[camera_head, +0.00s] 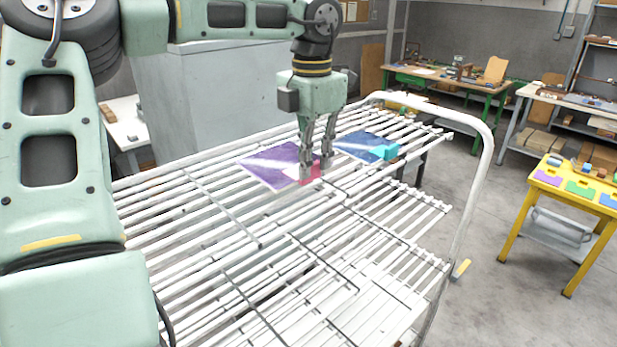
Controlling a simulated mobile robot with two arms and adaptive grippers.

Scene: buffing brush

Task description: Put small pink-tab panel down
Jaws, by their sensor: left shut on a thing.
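The small panel is a purple square sheet (270,164) with a pink tab (312,170) at its right corner. It lies flat on, or just above, the white slatted rack (215,235); I cannot tell whether it touches the bars. My left gripper (316,172) points down and is shut on the pink tab, its fingers hiding part of it. A blue panel (358,144) with a cyan tab (385,151) lies on the rack just right of and behind the purple one. My right gripper is not in view.
The rack's near and right parts are bare, with a curved white rail (486,165) on the right. A grey cabinet (205,95) stands behind it. A yellow table (575,185) with coloured pieces stands at the right. Workbenches line the back, with open floor between.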

